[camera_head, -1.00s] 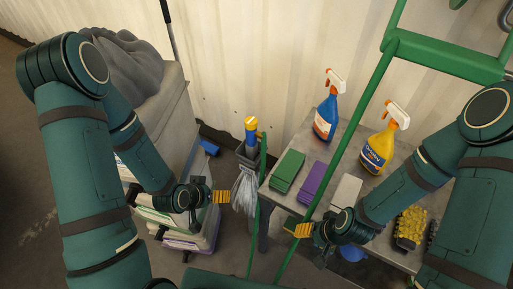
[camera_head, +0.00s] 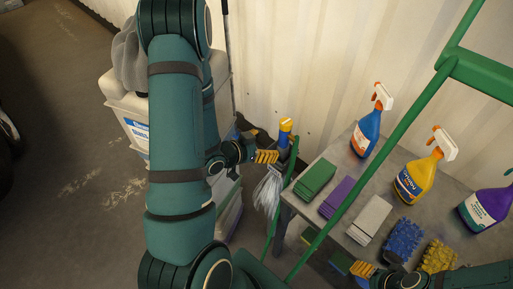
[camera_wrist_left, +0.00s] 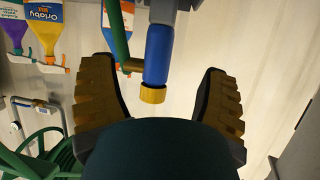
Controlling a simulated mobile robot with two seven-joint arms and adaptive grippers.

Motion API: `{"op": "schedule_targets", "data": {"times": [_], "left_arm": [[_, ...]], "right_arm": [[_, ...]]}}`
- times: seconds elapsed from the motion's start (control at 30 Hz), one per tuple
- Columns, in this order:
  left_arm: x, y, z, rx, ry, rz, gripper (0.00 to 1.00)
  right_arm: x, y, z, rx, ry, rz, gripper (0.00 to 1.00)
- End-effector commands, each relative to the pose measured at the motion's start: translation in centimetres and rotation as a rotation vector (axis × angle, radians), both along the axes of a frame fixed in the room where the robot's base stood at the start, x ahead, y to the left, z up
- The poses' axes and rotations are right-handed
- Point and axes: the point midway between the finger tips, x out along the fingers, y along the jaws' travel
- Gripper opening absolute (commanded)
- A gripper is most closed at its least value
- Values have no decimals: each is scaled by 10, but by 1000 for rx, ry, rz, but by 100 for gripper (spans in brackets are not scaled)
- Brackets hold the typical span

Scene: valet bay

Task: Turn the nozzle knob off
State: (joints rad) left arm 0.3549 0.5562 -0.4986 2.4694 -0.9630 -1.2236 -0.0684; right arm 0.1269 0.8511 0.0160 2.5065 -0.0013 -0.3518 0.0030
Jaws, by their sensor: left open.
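A blue nozzle with a yellow knob (camera_head: 286,125) on its end stands upright by the wall in the head view. A grey string mop head (camera_head: 268,191) hangs just below it. My left gripper (camera_head: 266,156) is beside the nozzle, on its left, a little below the knob. In the left wrist view, the blue nozzle and its yellow end (camera_wrist_left: 153,94) lie between the spread fingers of my left gripper (camera_wrist_left: 157,70), with clear gaps on both sides. My right gripper (camera_head: 362,268) is low beside the shelf, mostly hidden; its opening does not show clearly.
White bins (camera_head: 122,102) stand left.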

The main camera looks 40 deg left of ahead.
Motion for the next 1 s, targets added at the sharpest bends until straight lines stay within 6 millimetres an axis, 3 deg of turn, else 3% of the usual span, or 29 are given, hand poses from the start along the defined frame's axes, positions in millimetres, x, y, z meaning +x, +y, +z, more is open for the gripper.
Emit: {"op": "schedule_targets", "data": {"times": [0.2,0.43,0.6,0.93,0.97,1.0], "left_arm": [[37,-9,-17,1,0,-4,75],[65,-16,-29,2,2,-3,75],[75,-17,-32,1,1,1,75],[77,-18,-33,0,1,1,75],[77,-18,-33,0,1,1,69],[77,-18,-33,0,1,1,55]], "right_arm": [[1,0,-6,0,-3,-1,58],[2,-1,-10,-2,-4,-2,58],[2,-1,-11,-2,-4,-2,58],[2,-1,-11,-2,-5,-2,58],[2,-1,-11,-2,-5,-2,58],[2,-1,-11,-2,-5,-2,58]]}}
